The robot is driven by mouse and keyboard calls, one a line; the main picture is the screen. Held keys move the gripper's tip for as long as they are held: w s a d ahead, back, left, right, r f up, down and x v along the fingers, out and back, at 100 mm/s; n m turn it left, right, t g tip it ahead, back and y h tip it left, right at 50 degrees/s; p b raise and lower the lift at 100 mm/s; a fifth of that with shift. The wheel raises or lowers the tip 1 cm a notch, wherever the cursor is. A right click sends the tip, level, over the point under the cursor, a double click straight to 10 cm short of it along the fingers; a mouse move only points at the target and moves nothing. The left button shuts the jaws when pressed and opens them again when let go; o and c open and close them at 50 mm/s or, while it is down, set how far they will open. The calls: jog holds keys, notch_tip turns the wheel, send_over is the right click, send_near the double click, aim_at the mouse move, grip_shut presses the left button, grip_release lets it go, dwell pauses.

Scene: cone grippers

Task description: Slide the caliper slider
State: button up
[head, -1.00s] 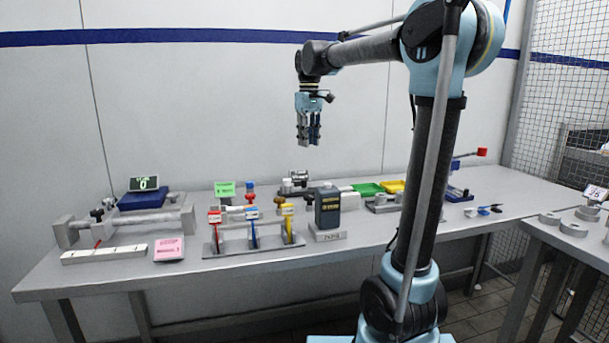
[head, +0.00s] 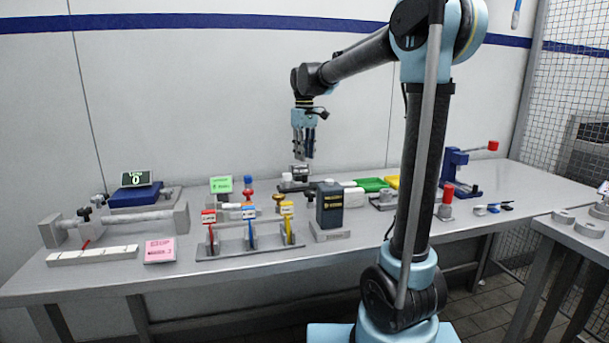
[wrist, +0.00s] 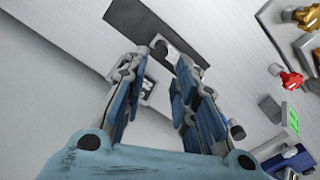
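A long dark flat bar with a grey block on it, which looks like the caliper and its slider, lies at the back of the table. In the wrist view the dark bar (wrist: 130,18) runs diagonally past my fingertips, with the grey block (wrist: 160,48) on it just ahead of the finger gap. In the head view the small grey block (head: 298,171) shows below my gripper, with its base partly hidden behind other items. My gripper (head: 305,154) points down above it, apart from it. In the wrist view my gripper (wrist: 160,70) is open and empty.
Red, blue and yellow tagged levers (head: 249,231) and a dark blue box (head: 329,206) stand in front. A green sign (head: 221,184) and coloured knobs are to the left. Green (head: 371,184) and yellow trays are to the right. A blue scale (head: 142,196) stands at far left.

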aim_at(305, 174)
notch_tip(305, 174, down, 8)
jog(key=shift+r, duration=0.1)
dwell(0.4)
